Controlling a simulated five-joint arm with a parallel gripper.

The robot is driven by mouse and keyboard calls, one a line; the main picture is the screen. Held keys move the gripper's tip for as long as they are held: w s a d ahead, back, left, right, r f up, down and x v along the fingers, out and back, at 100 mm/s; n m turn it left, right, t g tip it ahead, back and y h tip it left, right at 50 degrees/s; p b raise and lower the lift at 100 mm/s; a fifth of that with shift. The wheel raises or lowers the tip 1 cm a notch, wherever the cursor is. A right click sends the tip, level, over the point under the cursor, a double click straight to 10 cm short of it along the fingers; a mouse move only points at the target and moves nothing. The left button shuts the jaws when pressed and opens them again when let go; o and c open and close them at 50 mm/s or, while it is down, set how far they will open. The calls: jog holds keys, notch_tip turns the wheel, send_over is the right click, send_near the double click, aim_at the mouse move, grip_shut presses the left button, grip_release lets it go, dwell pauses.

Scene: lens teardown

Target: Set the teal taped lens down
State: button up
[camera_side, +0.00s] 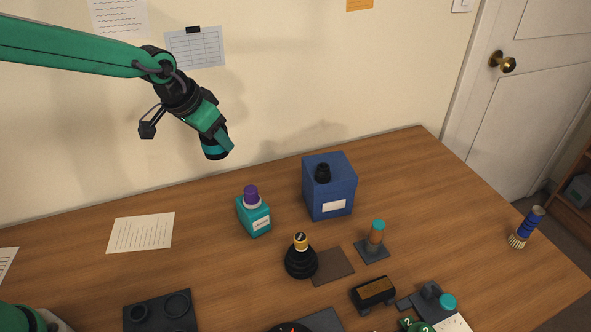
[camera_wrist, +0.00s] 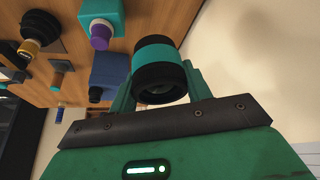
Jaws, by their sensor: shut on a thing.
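My gripper (camera_side: 222,143) is shut on the teal taped lens (camera_side: 213,152), high above the back of the table and left of the teal bottle. The lens is a short black cylinder with a teal band around its middle. In the wrist view the lens (camera_wrist: 160,58) sits between the green fingers of my gripper (camera_wrist: 161,86), with its dark open end towards the camera. The lens touches nothing else that I can see. In the side view the gripper partly hides it.
A dark tray (camera_side: 150,322) with round recesses lies at the front left. A brown pad (camera_side: 335,268) lies beside the stand. The right side has free room.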

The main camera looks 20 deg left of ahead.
jog(key=s+d+m+g+h, duration=0.15)
jog(key=d+m, duration=0.25)
jog(key=d, duration=2.4)
jog(key=s+d+m+h, duration=0.1)
jog(key=s+d+m, duration=0.1)
jog(key=s+d, duration=0.5)
jog(key=s+d+m+h, duration=0.1)
jog(key=s+d, duration=0.3)
jog(key=d, duration=0.6)
jog(key=shift+y, duration=0.35)
jog(key=w+f, duration=0.4)
jog(key=w+a+f, duration=0.1)
jog(key=w+f, duration=0.7)
jog(key=shift+a+f, duration=0.2)
jog(key=shift+f, duration=0.05)
jog(key=shift+f, duration=0.1)
jog(key=shift+f, duration=1.95)
jog(key=shift+f, duration=0.1)
